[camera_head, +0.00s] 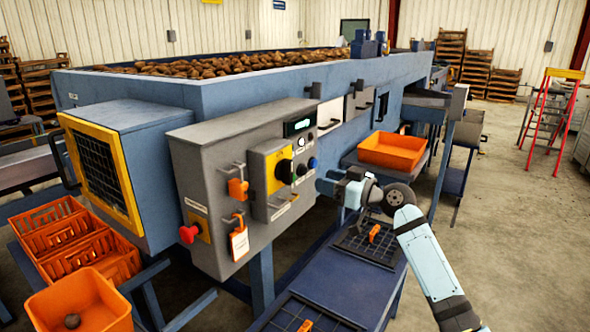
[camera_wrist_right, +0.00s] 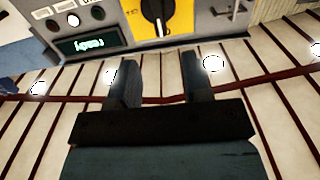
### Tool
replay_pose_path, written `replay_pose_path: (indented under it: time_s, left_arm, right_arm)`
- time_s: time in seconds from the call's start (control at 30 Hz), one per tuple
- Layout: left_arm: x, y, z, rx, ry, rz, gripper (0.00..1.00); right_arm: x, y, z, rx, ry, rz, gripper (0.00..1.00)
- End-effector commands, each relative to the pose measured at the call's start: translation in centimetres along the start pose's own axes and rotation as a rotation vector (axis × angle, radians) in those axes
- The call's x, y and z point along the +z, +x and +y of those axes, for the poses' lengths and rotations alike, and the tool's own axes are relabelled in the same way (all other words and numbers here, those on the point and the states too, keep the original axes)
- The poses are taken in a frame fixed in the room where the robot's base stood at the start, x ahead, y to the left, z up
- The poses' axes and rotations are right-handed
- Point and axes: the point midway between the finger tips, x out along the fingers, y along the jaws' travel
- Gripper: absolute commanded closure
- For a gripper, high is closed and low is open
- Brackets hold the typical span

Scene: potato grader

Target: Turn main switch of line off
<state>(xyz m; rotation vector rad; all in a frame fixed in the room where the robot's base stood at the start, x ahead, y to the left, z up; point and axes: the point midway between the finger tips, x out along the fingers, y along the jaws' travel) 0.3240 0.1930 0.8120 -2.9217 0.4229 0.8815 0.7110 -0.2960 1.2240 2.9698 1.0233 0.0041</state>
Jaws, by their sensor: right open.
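The main switch is a black rotary knob (camera_head: 284,171) on a yellow plate (camera_head: 271,184) at the front of the grey control box (camera_head: 202,157). In the right wrist view the knob (camera_wrist_right: 156,14) is cut by the top edge, beyond the fingertips. Its grip bar looks upright there. My right gripper (camera_head: 324,186) is open and empty, to the right of the knob and pointing toward the box. In the right wrist view its two fingers (camera_wrist_right: 158,68) are apart with nothing between them. A gap to the knob seems to remain. My left gripper is out of view.
A small display (camera_head: 297,126), round buttons (camera_head: 313,163), a red stop button (camera_head: 188,233) and hanging orange tags (camera_head: 239,240) sit on or near the box. A blue table (camera_head: 347,284) stands below my right arm. An orange crate (camera_head: 392,151) is behind it.

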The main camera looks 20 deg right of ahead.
Motion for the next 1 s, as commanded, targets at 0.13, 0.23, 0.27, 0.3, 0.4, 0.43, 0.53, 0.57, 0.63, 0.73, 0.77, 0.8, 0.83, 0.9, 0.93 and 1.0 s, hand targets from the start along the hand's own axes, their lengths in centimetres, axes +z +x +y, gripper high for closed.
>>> replay_pose_path:
  time_s: [0.13, 0.23, 0.27, 0.3, 0.4, 0.43, 0.53, 0.57, 0.63, 0.73, 0.77, 0.8, 0.83, 0.9, 0.93, 1.0]
  left_arm:
    - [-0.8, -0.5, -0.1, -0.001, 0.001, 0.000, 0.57]
    - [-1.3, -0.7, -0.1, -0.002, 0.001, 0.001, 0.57]
    - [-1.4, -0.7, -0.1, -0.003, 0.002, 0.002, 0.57]
    - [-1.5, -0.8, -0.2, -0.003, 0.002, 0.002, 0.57]
    - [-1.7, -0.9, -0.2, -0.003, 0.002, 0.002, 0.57]
    - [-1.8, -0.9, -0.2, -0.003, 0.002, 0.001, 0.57]
    - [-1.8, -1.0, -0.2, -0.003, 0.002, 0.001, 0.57]
    - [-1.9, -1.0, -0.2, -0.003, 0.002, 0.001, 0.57]
    - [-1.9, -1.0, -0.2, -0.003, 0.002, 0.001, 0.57]
    - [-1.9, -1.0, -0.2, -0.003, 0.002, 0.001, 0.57]
    - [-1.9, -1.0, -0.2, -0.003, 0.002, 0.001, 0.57]
    - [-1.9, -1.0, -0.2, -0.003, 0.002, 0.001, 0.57]
    - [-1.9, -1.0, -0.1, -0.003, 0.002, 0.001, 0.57]
    - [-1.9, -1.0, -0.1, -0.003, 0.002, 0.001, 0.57]
    - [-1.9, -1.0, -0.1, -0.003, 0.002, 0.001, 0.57]
    - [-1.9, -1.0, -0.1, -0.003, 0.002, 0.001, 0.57]
  right_arm:
    - [-0.4, 3.5, 0.0, 0.000, 0.004, 0.002, 0.55]
    - [-0.3, 5.6, -0.1, -0.001, 0.004, 0.001, 0.55]
    - [-0.3, 6.1, 0.0, -0.001, 0.004, 0.001, 0.55]
    - [-0.2, 6.8, 0.0, 0.000, 0.003, 0.000, 0.55]
    - [-0.2, 8.4, 0.0, 0.001, 0.002, 0.000, 0.55]
    - [-0.1, 8.7, 0.0, 0.001, 0.002, 0.000, 0.55]
    - [-0.1, 9.7, 0.0, 0.001, 0.002, 0.000, 0.55]
    - [0.0, 9.8, 0.0, 0.001, 0.002, -0.001, 0.55]
    - [0.0, 10.1, 0.0, 0.001, 0.001, -0.001, 0.55]
    - [0.1, 10.3, 0.0, 0.001, 0.000, -0.001, 0.55]
    - [0.1, 10.3, 0.0, 0.001, 0.000, -0.001, 0.55]
    - [0.1, 10.3, 0.0, 0.001, 0.000, -0.001, 0.55]
    - [0.1, 10.3, 0.0, 0.001, 0.000, -0.001, 0.55]
    - [0.1, 10.3, 0.0, 0.001, 0.000, -0.001, 0.55]
    - [0.1, 10.3, 0.0, 0.001, 0.000, -0.001, 0.58]
    - [0.1, 10.2, 0.0, 0.001, 0.000, -0.001, 0.74]
